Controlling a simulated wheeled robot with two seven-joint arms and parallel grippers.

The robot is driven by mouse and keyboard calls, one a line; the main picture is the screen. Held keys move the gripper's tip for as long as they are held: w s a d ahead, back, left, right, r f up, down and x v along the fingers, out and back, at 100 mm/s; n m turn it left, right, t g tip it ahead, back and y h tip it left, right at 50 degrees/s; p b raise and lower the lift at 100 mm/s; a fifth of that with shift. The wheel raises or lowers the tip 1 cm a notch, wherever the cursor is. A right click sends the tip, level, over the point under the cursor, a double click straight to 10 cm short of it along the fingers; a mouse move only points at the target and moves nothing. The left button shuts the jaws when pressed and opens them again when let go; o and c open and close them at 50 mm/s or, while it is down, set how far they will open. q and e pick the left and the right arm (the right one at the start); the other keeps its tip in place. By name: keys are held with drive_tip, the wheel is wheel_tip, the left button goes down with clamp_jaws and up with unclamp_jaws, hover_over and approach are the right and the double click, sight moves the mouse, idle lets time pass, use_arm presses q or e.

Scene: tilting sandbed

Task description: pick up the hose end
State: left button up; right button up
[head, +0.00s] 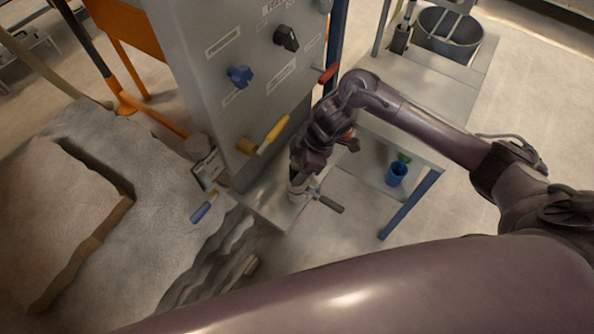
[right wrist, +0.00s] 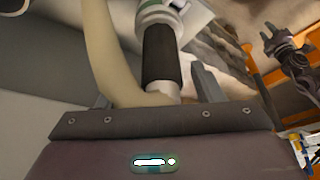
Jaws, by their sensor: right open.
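The hose end shows in the right wrist view as a black grip (right wrist: 161,55) with a white and green fitting above it and a pale hose (right wrist: 101,50) beside it. My right gripper (right wrist: 157,88) is open, with one finger on each side of the black grip and part of the hose. I cannot tell whether either finger touches. In the head view my right gripper (head: 299,176) points down beside the grey panel, with a small whitish part of the hose end (head: 297,189) below it. A dark forked shape at the wrist view's upper right may be my left gripper (right wrist: 284,47); its opening is unclear.
The grey panel (head: 215,75) with knobs and a yellow handle (head: 273,134) stands close left of the gripper. A dark-handled tool (head: 330,204) lies close below. The sandbed (head: 125,160) is at left. A blue cup (head: 396,174) stands on the bench at right.

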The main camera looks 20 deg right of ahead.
drive_tip(key=shift+s, duration=0.1)
drive_tip(key=c, duration=1.2)
drive_tip(key=shift+c, duration=0.4)
use_arm(q)
drive_tip(key=shift+w, duration=0.2)
use_arm(e)
drive_tip(key=shift+r, duration=0.15)
